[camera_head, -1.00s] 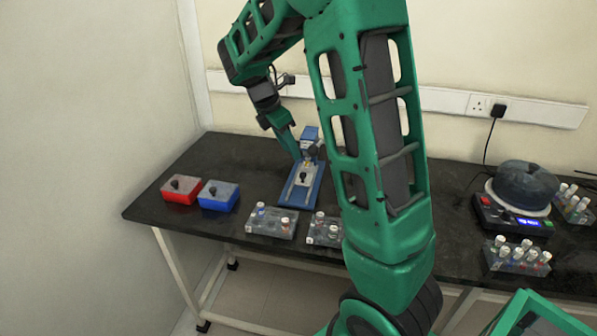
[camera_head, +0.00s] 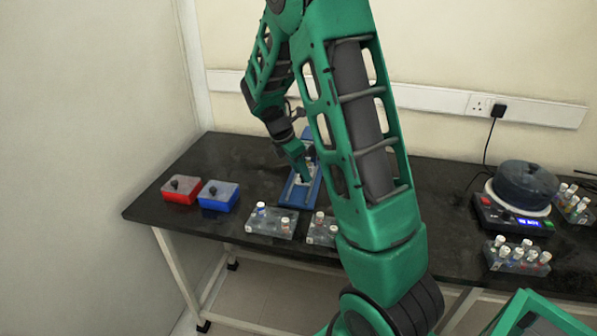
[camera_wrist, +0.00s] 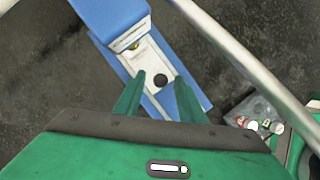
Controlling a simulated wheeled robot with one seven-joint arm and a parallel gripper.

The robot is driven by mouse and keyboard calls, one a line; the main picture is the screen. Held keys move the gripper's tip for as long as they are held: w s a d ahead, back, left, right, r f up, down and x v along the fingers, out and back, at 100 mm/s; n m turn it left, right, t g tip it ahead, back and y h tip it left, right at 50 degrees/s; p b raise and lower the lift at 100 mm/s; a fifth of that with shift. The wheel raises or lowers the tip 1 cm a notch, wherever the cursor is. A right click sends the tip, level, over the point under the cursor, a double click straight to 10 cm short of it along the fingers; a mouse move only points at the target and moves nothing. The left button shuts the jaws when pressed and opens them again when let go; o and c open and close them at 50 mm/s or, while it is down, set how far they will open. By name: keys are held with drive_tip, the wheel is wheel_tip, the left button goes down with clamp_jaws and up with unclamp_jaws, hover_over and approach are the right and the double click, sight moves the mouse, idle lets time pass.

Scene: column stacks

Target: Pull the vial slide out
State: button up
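The blue vial device (camera_head: 313,190) stands on the dark bench and is partly hidden by my arm in the head view. In the wrist view its blue housing (camera_wrist: 112,18) is at the top, with the pale vial slide (camera_wrist: 141,58) running out from it along the blue base. A round black knob (camera_wrist: 160,81) sits on the slide. My gripper (camera_wrist: 163,85) is open, its green fingers apart with the knob seen between their tips. I cannot tell whether they touch it. In the head view my gripper (camera_head: 305,179) is low over the device.
A red box (camera_head: 180,190) and a blue box (camera_head: 218,196) stand left of the device. A clear vial rack (camera_head: 272,222) and another (camera_head: 322,230) stand in front. A round machine (camera_head: 522,190) and more racks are at the right.

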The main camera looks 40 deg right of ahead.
clamp_jaws()
drive_tip(key=s+a, duration=0.1)
drive_tip(key=a, duration=0.1)
drive_tip(key=s+a, duration=0.4)
drive_tip(key=a, duration=0.1)
drive_tip(key=shift+s, duration=0.25)
unclamp_jaws()
drive_tip(key=shift+s+a, duration=0.1)
drive_tip(key=v, duration=1)
drive_tip(key=shift+r, duration=0.4)
